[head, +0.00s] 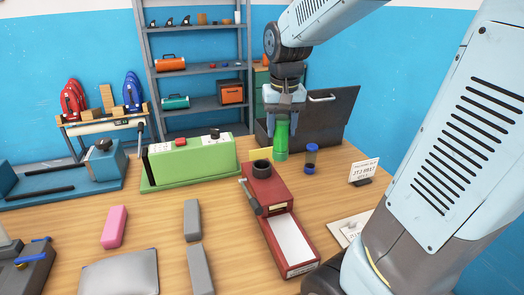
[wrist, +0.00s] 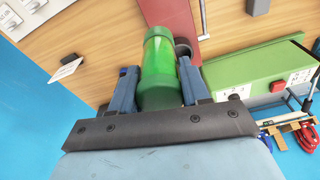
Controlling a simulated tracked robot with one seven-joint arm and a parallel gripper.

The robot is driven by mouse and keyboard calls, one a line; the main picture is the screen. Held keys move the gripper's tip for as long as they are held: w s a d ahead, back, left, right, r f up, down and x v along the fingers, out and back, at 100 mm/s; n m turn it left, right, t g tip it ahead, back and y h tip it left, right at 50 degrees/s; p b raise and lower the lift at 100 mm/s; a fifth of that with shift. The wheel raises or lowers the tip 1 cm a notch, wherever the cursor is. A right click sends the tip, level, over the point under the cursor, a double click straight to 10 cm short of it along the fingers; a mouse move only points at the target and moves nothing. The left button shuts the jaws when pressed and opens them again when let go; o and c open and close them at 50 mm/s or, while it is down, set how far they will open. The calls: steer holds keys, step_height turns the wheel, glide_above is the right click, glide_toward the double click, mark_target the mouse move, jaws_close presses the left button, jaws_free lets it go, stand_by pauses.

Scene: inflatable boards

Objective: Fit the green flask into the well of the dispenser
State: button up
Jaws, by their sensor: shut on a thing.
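The green flask (head: 281,138) is upright in my gripper (head: 284,112), whose fingers are shut on its upper part. In the wrist view the flask (wrist: 160,65) sits between the two blue fingers of my gripper (wrist: 160,85). The dispenser (head: 268,190) is a dark red box with a white panel and a side lever. Its well (head: 262,167) is a dark round ring at its far end. The flask is behind and to the right of the well, apart from it.
A green machine (head: 190,160) is at left, and a sign card (head: 364,171) at right. Grey blocks (head: 192,220), a pink block (head: 114,227) and an open dark case (head: 330,115) also stand on the table.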

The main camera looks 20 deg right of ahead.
steer(key=shift+w+a+f, duration=0.35)
steer(key=shift+w+f, duration=1.25)
steer(key=shift+f, duration=0.25)
steer(key=shift+w+a+f, duration=0.3)
steer(key=shift+w+f, duration=1.3)
steer(key=shift+f, duration=0.3)
steer(key=shift+w+a+f, duration=0.35)
steer(key=shift+w+f, duration=1.25)
steer(key=shift+f, duration=0.25)
steer(key=o, duration=1.1)
steer(key=shift+o, duration=0.2)
